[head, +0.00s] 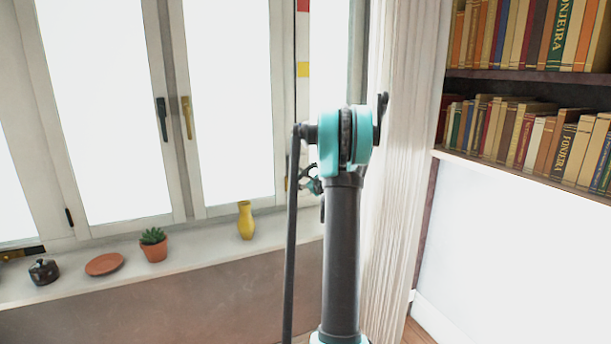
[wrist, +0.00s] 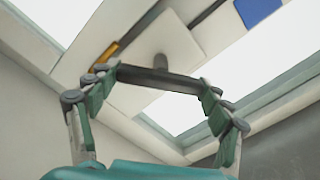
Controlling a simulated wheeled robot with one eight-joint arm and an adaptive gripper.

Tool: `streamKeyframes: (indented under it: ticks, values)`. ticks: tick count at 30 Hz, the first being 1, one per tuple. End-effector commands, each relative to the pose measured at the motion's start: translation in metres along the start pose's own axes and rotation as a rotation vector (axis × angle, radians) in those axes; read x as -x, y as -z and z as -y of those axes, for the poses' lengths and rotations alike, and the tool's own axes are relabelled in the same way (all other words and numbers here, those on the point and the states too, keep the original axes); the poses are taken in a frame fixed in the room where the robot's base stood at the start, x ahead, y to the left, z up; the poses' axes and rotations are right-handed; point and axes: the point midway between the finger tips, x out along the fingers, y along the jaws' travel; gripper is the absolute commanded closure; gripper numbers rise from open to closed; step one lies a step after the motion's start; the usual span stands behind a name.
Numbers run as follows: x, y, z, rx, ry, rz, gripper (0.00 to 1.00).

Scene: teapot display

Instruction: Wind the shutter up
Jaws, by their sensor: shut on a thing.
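In the wrist view, a dark bar-shaped handle (wrist: 140,75) sits on a short grey stub that comes out of a pale plate (wrist: 178,38) on the window frame. My gripper (wrist: 158,80) has one finger at each end of this bar and is shut on it. In the head view my gripper (head: 314,184) shows small beside the window frame, partly hidden by my arm. The handle cannot be made out there. I cannot make out the shutter itself; the panes are bright white.
Window handles, one dark (head: 162,119) and one yellow (head: 187,118), are left of my arm. The sill holds a yellow vase (head: 245,221), potted plant (head: 153,245), terracotta saucer (head: 104,264) and small dark pot (head: 43,271). A curtain (head: 405,150) and bookshelf (head: 530,78) are right.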

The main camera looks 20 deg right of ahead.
Motion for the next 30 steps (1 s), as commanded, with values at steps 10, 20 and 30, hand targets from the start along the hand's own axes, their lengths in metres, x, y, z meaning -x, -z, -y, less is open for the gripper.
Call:
streamKeyframes:
  ticks: [10,20,30]
  values:
    - [0.0,0.001,0.0,0.002,0.0,-0.001,0.0]
    - [0.003,0.0,0.0,0.002,0.0,-0.001,0.0]
    - [0.06,0.001,0.001,0.002,0.002,-0.002,0.0]
